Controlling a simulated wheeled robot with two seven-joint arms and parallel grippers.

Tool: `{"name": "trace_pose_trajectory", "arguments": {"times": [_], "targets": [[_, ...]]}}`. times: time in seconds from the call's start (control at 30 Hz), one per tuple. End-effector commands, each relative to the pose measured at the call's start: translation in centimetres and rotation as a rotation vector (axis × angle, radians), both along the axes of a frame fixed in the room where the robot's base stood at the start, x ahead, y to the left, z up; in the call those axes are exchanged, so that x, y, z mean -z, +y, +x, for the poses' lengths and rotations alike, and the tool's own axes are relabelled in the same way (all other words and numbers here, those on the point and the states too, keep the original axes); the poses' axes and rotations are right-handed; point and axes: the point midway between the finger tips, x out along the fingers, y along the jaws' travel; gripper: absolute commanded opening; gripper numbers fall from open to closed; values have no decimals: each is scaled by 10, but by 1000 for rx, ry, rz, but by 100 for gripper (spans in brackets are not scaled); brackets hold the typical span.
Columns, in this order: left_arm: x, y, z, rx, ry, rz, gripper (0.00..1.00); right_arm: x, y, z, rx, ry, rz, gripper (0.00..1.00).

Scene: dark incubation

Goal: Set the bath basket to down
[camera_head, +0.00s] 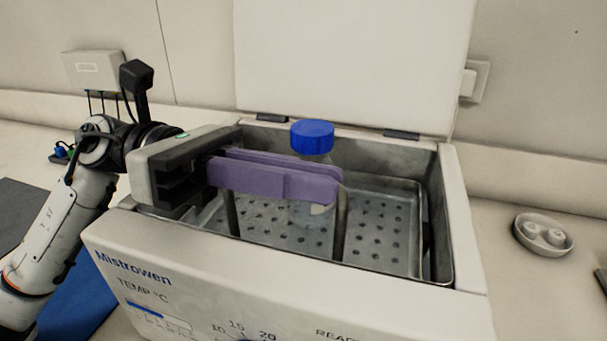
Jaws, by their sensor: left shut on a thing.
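The bath basket (378,240) is a grey metal tray with a perforated floor, inside the open white water bath (464,225). Its rim sits a little below the bath's top edge; I cannot tell whether it rests on the bottom. Two upright handle posts rise from it and pass behind my fingers. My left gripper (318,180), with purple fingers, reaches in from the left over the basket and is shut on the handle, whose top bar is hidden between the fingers. A clear bottle with a blue cap (312,137) stands upright at the basket, partly hidden by the fingers. My right gripper is not in view.
The bath's white lid (352,65) stands open at the back. A dial and printed labels are on its front. A small white dish (543,236) with round pieces is on the counter at right. A blue mat (80,300) lies at lower left.

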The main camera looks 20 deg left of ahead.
Motion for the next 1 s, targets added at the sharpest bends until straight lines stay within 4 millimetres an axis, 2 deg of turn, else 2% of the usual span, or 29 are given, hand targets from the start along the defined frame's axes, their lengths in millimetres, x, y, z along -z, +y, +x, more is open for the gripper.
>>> {"name": "trace_pose_trajectory", "arguments": {"times": [0.17,0.2,0.27,0.57,0.67,0.77,1.0], "targets": [[-4,1,0,-3,-4,0,0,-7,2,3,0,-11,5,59],[-4,1,0,-3,-4,0,18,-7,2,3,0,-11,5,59],[-4,1,0,-3,-5,-1,28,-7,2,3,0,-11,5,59],[-3,1,0,-2,-4,-1,28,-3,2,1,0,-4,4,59],[-2,8,1,-4,-3,0,28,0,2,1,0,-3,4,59],[0,23,2,-5,-2,0,28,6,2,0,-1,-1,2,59],[0,71,4,-7,-2,0,28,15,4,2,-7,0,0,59]]}}
